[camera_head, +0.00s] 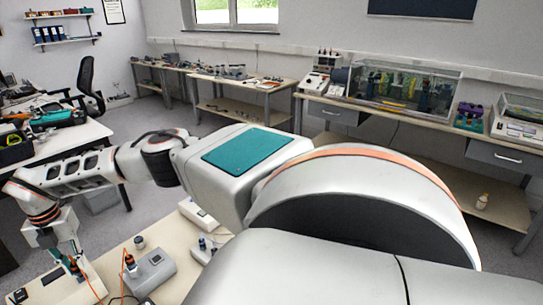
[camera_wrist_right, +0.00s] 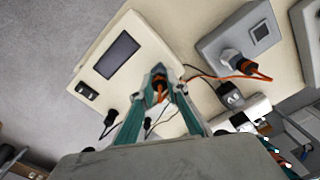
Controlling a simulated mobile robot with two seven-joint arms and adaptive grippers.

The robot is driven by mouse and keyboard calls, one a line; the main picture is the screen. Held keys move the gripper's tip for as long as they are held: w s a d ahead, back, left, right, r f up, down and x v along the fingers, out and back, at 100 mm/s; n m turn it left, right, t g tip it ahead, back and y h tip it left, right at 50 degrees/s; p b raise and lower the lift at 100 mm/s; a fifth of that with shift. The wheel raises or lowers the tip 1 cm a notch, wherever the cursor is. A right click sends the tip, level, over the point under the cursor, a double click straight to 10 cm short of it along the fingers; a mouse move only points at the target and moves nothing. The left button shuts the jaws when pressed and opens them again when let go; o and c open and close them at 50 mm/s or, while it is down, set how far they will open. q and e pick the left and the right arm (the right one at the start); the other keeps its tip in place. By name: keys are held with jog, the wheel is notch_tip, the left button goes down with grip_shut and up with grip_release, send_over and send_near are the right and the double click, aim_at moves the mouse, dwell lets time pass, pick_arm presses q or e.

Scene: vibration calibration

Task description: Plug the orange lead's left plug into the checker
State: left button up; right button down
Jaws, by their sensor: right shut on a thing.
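My right gripper (camera_head: 72,264) is at the lower left of the head view. In the wrist view its teal fingers (camera_wrist_right: 160,96) are closed around a dark plug with orange on it (camera_wrist_right: 159,82), the end of the orange lead. The plug is over or against the edge of a pale box with a dark screen (camera_wrist_right: 117,54), which looks like the checker; it also shows in the head view (camera_head: 52,291). I cannot tell whether the plug touches a socket. The lead's other orange end (camera_wrist_right: 245,67) is at a grey box (camera_wrist_right: 218,45). My left gripper is not in view.
The grey box (camera_head: 152,268) stands right of the gripper in the head view, with a small round dark-topped item (camera_head: 139,242) behind it. Dark cables lie between the boxes. My own arm hides much of the bench's right part.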

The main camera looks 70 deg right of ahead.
jog(key=shift+f, duration=0.4)
jog(key=shift+p, duration=0.35)
dwell(0.5)
jog(key=shift+f+p, duration=0.6)
dwell(2.6)
jog(key=shift+m+p, duration=0.85)
jog(key=shift+m, duration=0.75)
jog(key=shift+m+p, duration=0.95)
jog(key=shift+m, duration=1.15)
jog(key=shift+m, duration=0.4)
jog(key=m, duration=0.3)
jog(key=shift+m, duration=0.4)
